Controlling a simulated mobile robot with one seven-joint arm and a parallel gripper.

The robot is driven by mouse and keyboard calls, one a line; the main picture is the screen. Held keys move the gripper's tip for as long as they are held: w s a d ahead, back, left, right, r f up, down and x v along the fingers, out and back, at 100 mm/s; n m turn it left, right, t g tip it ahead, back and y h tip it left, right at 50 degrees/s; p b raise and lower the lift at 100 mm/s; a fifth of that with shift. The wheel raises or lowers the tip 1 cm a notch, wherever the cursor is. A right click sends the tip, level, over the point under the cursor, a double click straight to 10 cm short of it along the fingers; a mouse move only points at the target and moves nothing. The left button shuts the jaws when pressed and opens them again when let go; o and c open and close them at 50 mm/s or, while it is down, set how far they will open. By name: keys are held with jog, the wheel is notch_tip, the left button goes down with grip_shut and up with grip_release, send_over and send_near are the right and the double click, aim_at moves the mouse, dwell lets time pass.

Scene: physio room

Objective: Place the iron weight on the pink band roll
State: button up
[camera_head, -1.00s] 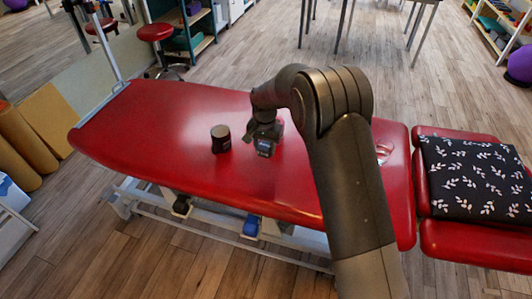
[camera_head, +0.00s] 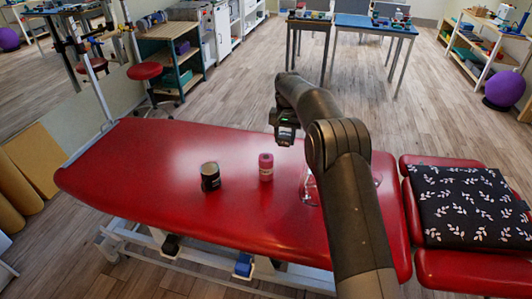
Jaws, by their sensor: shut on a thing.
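The pink band roll (camera_head: 266,168) stands upright on the red treatment table, near its middle. My gripper (camera_head: 286,137) is above and slightly right of the roll in the picture, apart from it. It is shut on a small dark thing that I can hardly tell from the fingers, so I cannot confirm that it is the iron weight.
A clear glass-like vessel (camera_head: 309,190) stands right of the roll, partly behind my arm. The red treatment table (camera_head: 130,165) has free room at its left. A black leaf-patterned cushion (camera_head: 465,203) lies on the right section. A red stool (camera_head: 145,72) stands behind.

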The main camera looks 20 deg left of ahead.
send_over(266, 157)
notch_tip(266, 157, down, 4)
jog(key=shift+f, duration=0.15)
jog(key=shift+s+f, duration=0.1)
jog(key=shift+f, duration=1.9)
jog(key=shift+f, duration=0.1)
jog(key=o, duration=1.2)
jog(key=shift+c, duration=0.2)
